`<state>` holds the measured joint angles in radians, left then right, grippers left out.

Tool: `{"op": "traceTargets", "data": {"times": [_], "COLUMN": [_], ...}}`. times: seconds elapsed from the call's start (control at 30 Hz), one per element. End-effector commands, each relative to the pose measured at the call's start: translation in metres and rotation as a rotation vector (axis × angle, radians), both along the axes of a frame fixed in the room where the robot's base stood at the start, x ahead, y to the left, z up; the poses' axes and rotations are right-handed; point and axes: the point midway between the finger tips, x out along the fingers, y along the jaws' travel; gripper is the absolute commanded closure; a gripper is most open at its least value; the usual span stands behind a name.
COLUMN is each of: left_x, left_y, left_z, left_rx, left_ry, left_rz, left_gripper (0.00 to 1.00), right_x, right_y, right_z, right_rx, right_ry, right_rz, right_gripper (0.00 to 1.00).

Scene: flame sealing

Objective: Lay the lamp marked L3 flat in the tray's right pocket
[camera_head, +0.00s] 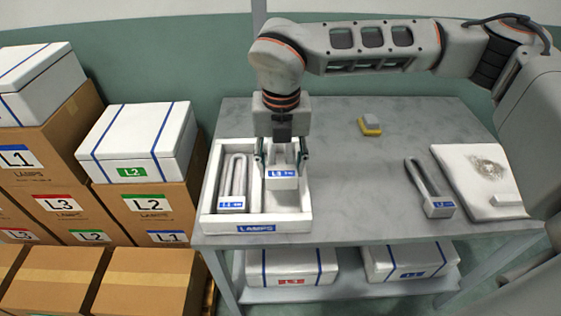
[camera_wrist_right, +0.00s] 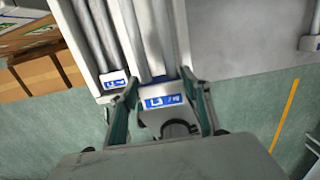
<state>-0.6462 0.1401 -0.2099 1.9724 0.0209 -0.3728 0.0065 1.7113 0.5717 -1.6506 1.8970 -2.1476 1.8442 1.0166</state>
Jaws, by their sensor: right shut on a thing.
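The lamp marked L3 (camera_head: 282,181) is a pale U-shaped tube with a white base and a blue label. It is in or just over the right pocket of the white LAMPS tray (camera_head: 300,219); I cannot tell whether it touches the floor of the pocket. My right gripper (camera_head: 281,160) is shut on its base from above. In the right wrist view the fingers grip both sides of the L3 base (camera_wrist_right: 165,101), with the tubes running away along the pocket. Another lamp (camera_head: 232,190) lies in the left pocket. My left gripper is not in view.
A third lamp (camera_head: 430,187) lies on the grey table (camera_head: 350,215) at the right, beside a white pad with a dark scorch (camera_head: 470,170). A yellow and grey block (camera_head: 370,125) lies at the back. The middle of the table is clear. Boxes (camera_head: 138,142) are stacked left of the table.

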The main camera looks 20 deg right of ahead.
Motion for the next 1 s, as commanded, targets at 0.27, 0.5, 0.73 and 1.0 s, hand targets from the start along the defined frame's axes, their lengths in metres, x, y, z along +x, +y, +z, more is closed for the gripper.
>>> {"op": "traceTargets", "data": {"times": [0.27, 0.5, 0.73, 1.0], "left_x": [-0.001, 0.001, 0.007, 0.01], "left_y": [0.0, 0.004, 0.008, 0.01], "left_z": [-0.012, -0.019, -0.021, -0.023], "left_rx": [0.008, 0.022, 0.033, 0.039], "left_ry": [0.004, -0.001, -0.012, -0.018], "left_rz": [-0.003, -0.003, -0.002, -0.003], "left_gripper": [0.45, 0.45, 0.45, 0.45], "right_x": [0.0, 0.0, 0.0, 0.0], "right_y": [0.0, 0.0, 0.0, 0.0], "right_z": [-0.021, -0.043, -0.062, -0.086], "right_rx": [0.0, 0.0, 0.001, 0.0], "right_ry": [0.003, 0.005, 0.003, 0.004], "right_rz": [0.001, 0.0, 0.001, 0.0], "right_gripper": [0.78, 0.78, 0.78, 0.78]}}
